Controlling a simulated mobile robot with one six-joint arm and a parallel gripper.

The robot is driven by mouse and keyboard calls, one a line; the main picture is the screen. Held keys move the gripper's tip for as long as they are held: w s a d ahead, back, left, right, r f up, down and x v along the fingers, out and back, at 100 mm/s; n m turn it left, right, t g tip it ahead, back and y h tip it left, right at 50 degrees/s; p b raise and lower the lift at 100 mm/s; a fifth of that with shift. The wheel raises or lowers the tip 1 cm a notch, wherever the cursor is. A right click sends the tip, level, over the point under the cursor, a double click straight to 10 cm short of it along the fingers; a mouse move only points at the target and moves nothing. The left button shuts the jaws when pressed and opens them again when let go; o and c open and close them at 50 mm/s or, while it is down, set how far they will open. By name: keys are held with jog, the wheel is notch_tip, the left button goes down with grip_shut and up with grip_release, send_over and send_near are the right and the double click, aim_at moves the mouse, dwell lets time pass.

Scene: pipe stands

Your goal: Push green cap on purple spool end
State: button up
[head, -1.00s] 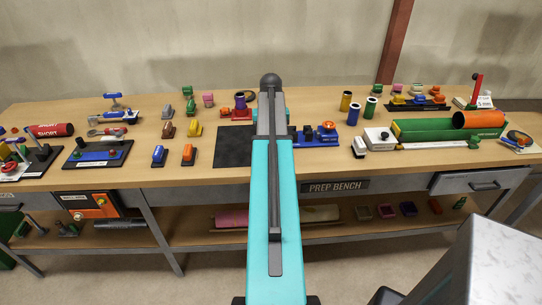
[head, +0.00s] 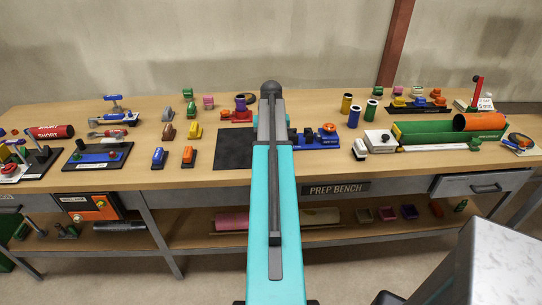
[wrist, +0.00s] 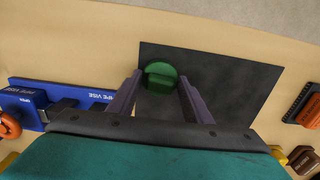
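In the wrist view, a round green cap (wrist: 159,76) with a raised grip block lies in front of my gripper, over the dark mat. My gripper (wrist: 160,77) is open, with one finger on each side of the cap. A small gap seems to show on both sides; whether the cap rests on the mat is hard to tell. In the head view, a purple spool (head: 240,103) stands on a red stand (head: 236,116) behind the mat, left of my arm. My arm hides my gripper and the cap there.
The dark mat (head: 232,148) lies mid-bench. A blue pipe vise (head: 318,141) stands right of it, also in the wrist view (wrist: 62,103). Blue and orange blocks (head: 188,154) stand left. Several coloured spools (head: 371,110) and a green trough (head: 430,131) are farther right.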

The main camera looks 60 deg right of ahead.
jog(key=shift+r+p, duration=0.6)
jog(key=shift+r, duration=0.3)
jog(key=shift+r, duration=0.25)
jog(key=shift+r+p, duration=2.05)
jog(key=shift+r, duration=0.8)
jog(key=shift+w, duration=0.1)
